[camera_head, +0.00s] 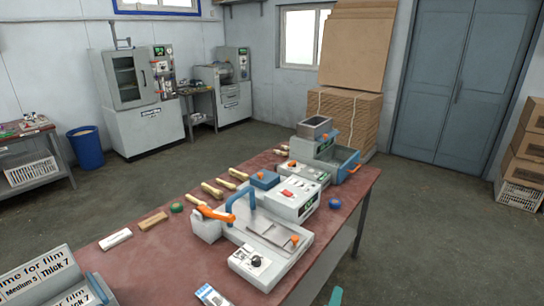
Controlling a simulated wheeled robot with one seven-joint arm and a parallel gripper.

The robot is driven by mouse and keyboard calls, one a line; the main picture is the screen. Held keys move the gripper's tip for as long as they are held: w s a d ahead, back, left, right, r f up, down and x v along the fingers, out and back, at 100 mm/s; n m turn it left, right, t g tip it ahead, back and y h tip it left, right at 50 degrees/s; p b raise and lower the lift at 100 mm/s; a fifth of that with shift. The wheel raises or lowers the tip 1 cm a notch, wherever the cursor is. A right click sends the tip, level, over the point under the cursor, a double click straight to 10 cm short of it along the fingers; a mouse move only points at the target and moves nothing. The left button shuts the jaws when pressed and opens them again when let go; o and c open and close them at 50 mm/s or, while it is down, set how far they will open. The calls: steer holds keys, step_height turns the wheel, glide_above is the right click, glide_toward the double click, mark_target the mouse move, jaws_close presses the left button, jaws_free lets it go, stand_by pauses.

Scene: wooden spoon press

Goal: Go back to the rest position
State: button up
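My gripper does not show in the head view, and I cannot tell where it is. A grey press machine (265,236) with a blue handle (241,196) and an orange lever (214,213) stands on the red table (150,265). Several pale wooden pieces (213,190), which look like spoons, lie in a row behind the press. No arm is clearly visible over the table.
A grey machine with a blue tray (341,161) stands at the table's far end. A label stand (42,283) is at lower left. A small teal thing (336,296) shows at the bottom edge. Floor (425,225) to the right is clear. Cardboard (357,50) stands behind.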

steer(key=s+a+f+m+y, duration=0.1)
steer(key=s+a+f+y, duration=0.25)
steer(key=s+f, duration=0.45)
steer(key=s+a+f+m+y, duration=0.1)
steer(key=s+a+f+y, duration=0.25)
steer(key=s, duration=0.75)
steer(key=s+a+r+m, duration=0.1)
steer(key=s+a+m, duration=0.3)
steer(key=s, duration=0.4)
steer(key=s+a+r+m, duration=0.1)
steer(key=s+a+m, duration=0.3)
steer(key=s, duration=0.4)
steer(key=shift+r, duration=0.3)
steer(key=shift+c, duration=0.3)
